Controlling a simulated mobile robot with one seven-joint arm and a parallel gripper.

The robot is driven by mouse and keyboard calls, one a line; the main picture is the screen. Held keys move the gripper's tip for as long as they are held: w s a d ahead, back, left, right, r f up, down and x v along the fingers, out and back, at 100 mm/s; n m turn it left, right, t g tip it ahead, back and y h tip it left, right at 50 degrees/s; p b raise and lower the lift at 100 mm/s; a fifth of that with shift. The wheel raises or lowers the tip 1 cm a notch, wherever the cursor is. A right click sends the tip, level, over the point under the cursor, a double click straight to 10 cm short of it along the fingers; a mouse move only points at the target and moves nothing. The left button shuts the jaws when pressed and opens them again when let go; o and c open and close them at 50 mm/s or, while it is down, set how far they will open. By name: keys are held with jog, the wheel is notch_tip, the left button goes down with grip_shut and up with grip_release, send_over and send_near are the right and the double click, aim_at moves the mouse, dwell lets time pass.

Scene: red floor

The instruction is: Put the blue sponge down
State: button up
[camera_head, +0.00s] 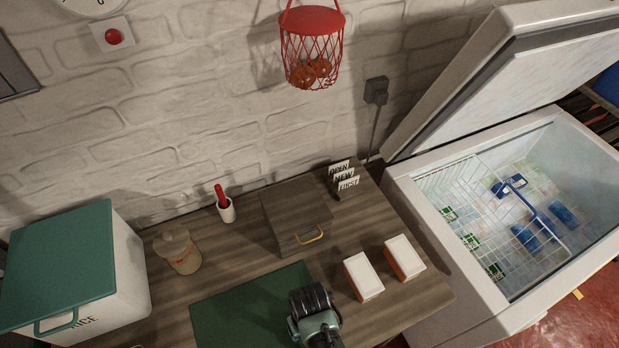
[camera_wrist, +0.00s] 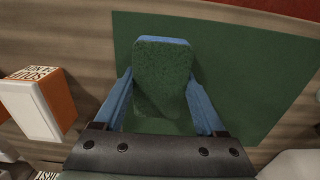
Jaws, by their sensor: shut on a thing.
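The blue sponge (camera_wrist: 162,75) has a dark green face toward the camera and a blue edge along its far end. In the wrist view my gripper (camera_wrist: 160,88) is shut on it, with one blue finger along each side. The green mat (camera_wrist: 235,75) lies behind the sponge in that view. I cannot tell how large the gap between sponge and mat is. In the head view my gripper (camera_head: 312,303) is over the right part of the mat (camera_head: 235,312). The sponge cannot be made out there.
Two white and orange boxes (camera_head: 363,276) (camera_head: 404,257) stand right of the mat. A wooden box (camera_head: 297,215) is behind it, with a jar (camera_head: 178,251) and a rice bin (camera_head: 75,265) to the left. An open chest freezer (camera_head: 470,290) stands at the right.

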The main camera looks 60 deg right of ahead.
jog(key=shift+f, duration=0.65)
jog(key=shift+f, duration=0.2)
jog(key=o, duration=1.3)
jog(key=shift+c, duration=0.2)
jog(key=shift+r, duration=0.1)
